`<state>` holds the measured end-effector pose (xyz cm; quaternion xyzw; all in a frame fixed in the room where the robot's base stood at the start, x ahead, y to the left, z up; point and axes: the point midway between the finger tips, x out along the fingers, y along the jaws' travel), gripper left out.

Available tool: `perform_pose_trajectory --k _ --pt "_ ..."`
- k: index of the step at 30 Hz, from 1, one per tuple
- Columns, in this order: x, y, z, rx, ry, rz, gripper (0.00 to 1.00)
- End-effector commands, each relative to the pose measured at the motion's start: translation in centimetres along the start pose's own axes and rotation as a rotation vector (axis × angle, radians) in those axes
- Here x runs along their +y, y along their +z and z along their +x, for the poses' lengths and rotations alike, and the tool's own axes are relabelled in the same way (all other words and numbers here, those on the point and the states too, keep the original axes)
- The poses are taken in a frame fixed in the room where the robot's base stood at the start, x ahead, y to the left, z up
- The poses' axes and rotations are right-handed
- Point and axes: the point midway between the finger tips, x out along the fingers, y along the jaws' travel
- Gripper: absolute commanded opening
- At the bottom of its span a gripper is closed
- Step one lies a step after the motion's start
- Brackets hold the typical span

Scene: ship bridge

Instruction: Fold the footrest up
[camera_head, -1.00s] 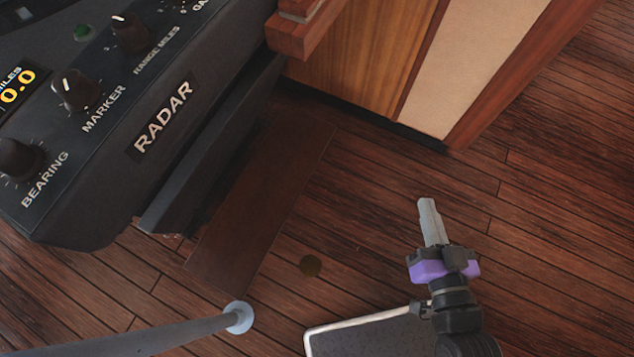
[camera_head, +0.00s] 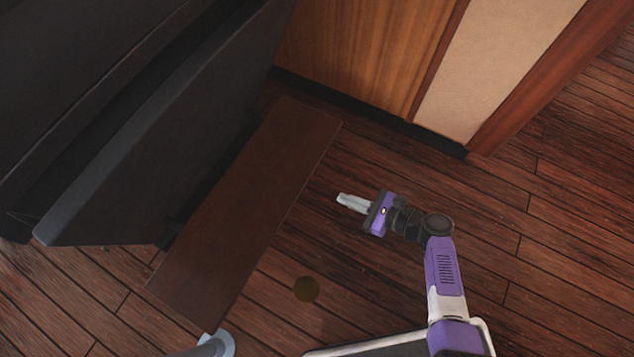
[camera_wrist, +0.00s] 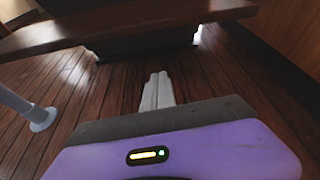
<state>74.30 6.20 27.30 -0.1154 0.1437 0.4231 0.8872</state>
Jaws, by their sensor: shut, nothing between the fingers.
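The footrest (camera_head: 245,215) is a flat dark brown board that sticks out, folded down, from the base of the dark console (camera_head: 165,130). In the wrist view the footrest (camera_wrist: 130,32) crosses the upper part of the picture, and the floor shows beneath it. My gripper (camera_head: 341,198) is shut and empty, with its fingertips together. It is to the right of the footrest's outer edge, apart from it, and points toward it. In the wrist view the fingertips (camera_wrist: 158,76) lie below the board's near edge in the picture.
A grey pole with a round foot (camera_head: 215,345) stands by the footrest's near end; it also shows in the wrist view (camera_wrist: 40,118). A wooden cabinet (camera_head: 365,55) closes off the back. The plank floor (camera_head: 540,250) on the right is clear.

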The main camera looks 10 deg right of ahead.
Motion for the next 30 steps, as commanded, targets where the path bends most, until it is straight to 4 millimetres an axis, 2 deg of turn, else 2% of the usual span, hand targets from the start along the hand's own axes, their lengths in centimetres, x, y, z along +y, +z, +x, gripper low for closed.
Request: perform_pose_trajectory --k 2,8,23,25,30 --pt "0.5 0.9 0.0 -0.028 0.025 0.052 0.00" --pt "0.7 0.7 1.1 -0.028 0.034 0.080 0.00" --pt "1.1 0.7 10.5 -0.026 0.035 0.076 0.00" --pt "0.8 2.4 9.6 -0.028 0.031 0.076 0.00" --pt "0.7 3.9 8.9 -0.026 0.031 0.076 0.00"
